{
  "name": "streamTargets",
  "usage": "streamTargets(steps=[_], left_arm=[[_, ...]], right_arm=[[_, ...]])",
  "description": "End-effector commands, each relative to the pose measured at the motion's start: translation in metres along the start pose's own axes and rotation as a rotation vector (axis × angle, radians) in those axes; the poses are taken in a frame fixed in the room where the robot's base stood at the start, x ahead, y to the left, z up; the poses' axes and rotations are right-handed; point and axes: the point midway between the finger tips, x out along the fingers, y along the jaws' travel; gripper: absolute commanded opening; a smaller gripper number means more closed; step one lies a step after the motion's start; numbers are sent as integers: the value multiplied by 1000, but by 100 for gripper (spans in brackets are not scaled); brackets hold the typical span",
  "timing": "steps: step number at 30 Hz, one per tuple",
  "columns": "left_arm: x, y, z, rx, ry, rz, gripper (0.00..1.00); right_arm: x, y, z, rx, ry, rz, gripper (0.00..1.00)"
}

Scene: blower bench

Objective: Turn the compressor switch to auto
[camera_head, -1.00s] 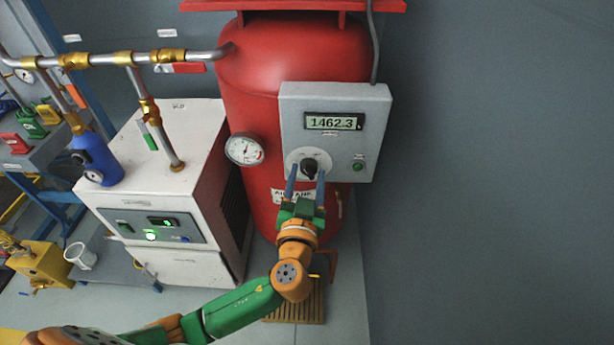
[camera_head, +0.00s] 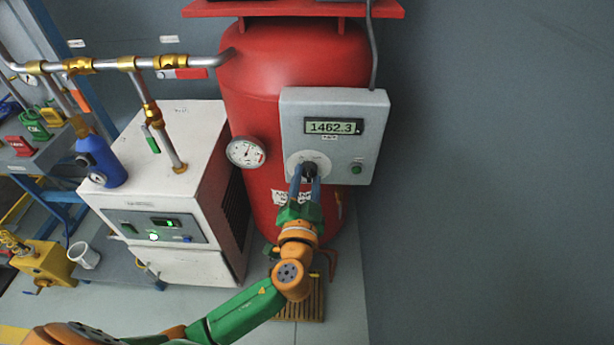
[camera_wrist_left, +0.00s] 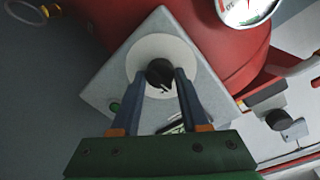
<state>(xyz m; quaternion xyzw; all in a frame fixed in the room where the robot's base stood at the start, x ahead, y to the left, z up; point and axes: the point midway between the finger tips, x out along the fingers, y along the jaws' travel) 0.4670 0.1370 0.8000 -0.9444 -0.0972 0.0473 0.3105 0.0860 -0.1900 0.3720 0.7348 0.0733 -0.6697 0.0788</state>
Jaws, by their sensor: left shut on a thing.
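The compressor switch is a black rotary knob (camera_head: 309,171) on a pale round plate on the grey control box (camera_head: 372,110). The box is on the front of the red tank (camera_head: 250,80). My left gripper (camera_head: 306,178) reaches up to the knob, with its blue fingers closed on the knob's two sides. In the left wrist view the black knob (camera_wrist_left: 159,73) sits between the fingertips (camera_wrist_left: 161,78), and a small light mark shows on it. The plate's lettering is too small to read. My right gripper is not in view.
The box carries a display (camera_head: 333,127) reading 1462.3 and a green button (camera_head: 356,168). A pressure gauge (camera_head: 246,152) is left of the box. A white dryer cabinet (camera_head: 185,140) with pipes stands left of the tank. The right side is bare wall.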

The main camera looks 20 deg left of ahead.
Motion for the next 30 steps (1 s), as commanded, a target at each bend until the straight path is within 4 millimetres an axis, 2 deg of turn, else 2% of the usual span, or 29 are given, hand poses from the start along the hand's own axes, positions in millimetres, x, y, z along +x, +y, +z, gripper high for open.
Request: streamTargets(steps=[15,30], left_arm=[[0,-2,-3,440,-30,7,0],[0,-1,-3,632,-43,9,0]], right_arm=[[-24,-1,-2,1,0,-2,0],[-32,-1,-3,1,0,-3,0]])
